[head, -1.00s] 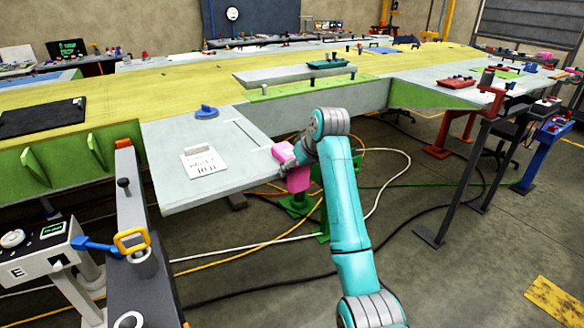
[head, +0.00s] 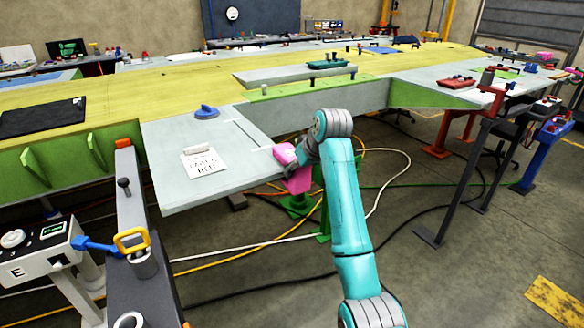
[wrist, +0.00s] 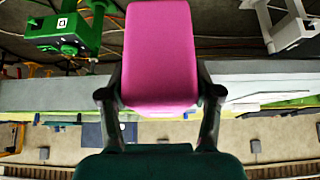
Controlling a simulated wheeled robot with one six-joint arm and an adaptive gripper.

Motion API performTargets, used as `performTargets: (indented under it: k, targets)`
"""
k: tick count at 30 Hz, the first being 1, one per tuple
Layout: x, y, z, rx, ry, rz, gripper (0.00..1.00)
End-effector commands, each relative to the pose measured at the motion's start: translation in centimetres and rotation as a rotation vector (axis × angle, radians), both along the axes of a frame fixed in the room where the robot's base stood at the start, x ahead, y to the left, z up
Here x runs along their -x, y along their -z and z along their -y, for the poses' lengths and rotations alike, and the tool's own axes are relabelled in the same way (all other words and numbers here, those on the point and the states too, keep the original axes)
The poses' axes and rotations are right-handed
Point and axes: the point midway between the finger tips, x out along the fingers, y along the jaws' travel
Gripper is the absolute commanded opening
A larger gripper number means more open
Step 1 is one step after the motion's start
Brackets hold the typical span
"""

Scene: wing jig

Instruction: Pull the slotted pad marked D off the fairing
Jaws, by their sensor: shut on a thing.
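The pink pad (head: 295,172) is at the right edge of the grey fairing panel (head: 225,178) in the head view. My gripper (head: 300,158) is beside that edge, with its fingers on the pad. In the wrist view the pad (wrist: 160,55) fills the upper middle, and the two dark fingers of my gripper (wrist: 160,105) close on its sides. The mark on the pad and its slot do not show. I cannot tell whether the pad still touches the panel edge.
A white paper (head: 204,164) and a blue suction cup (head: 206,112) are on the panel. A grey post with a yellow-framed part (head: 132,241) stands at left. A green stand (head: 298,205) and several cables are below the edge. Open floor lies to the right.

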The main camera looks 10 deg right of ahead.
Motion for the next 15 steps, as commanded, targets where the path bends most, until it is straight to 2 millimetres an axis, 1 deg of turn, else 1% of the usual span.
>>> performTargets:
  k: [15]
  targets:
    - [2.1,0.0,0.7,0.0,0.0,0.0,0.29]
